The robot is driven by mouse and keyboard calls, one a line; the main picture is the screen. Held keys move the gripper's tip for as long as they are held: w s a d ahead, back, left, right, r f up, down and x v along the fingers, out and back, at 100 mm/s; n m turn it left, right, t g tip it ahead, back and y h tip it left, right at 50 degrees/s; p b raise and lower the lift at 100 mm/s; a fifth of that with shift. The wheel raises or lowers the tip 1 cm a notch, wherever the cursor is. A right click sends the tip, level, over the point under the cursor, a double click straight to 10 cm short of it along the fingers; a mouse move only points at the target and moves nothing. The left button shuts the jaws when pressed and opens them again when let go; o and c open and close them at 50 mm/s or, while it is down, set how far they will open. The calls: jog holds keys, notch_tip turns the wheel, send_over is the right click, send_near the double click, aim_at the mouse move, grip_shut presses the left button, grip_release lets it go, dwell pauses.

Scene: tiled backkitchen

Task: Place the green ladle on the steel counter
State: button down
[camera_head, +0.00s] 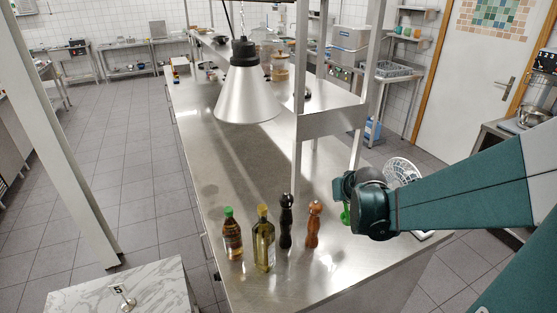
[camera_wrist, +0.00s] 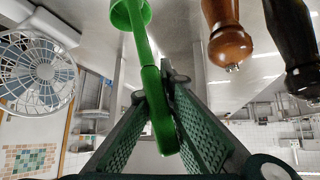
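The green ladle (camera_wrist: 150,75) has its handle between the two fingertips of my gripper (camera_wrist: 156,88) in the wrist view. The fingers look closed on the handle, and the ladle's bowl (camera_wrist: 130,12) lies beyond them. In the head view only a small green piece of the ladle (camera_head: 345,214) shows below my gripper (camera_head: 346,190); my wrist hides the rest. The gripper is over the right part of the steel counter (camera_head: 240,185). I cannot tell whether the bowl touches the counter.
A brown pepper mill (camera_head: 313,224), a black mill (camera_head: 286,222), an oil bottle (camera_head: 264,243) and a green-capped bottle (camera_head: 232,236) stand left of my gripper. A white fan (camera_head: 402,171) is behind it. A lamp (camera_head: 247,95) hangs above. The counter's middle is clear.

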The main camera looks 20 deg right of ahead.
jog(key=w+a+f+y+b, duration=0.1)
jog(key=w+a+f+b, duration=0.1)
jog(key=w+a, duration=0.8)
jog(key=w+a+f+y+b, duration=0.1)
jog(key=w+a+b, duration=0.4)
jog(key=w+a, duration=0.6)
jog(key=w+a+f+t+y+b, duration=0.1)
jog(key=w+a, duration=1)
jog(key=w, duration=1.4)
notch_tip(320, 180, down, 2)
jog(key=y+b, duration=0.1)
jog(key=b, duration=0.1)
jog(key=shift+a+f+n+b, duration=0.2)
jog(key=shift+f+n+b, duration=0.05)
jog(key=shift+n+b, duration=0.15)
jog(key=shift+f+b, duration=0.3)
jog(key=shift+f, duration=1.4)
jog(key=c, duration=2.7)
grip_release()
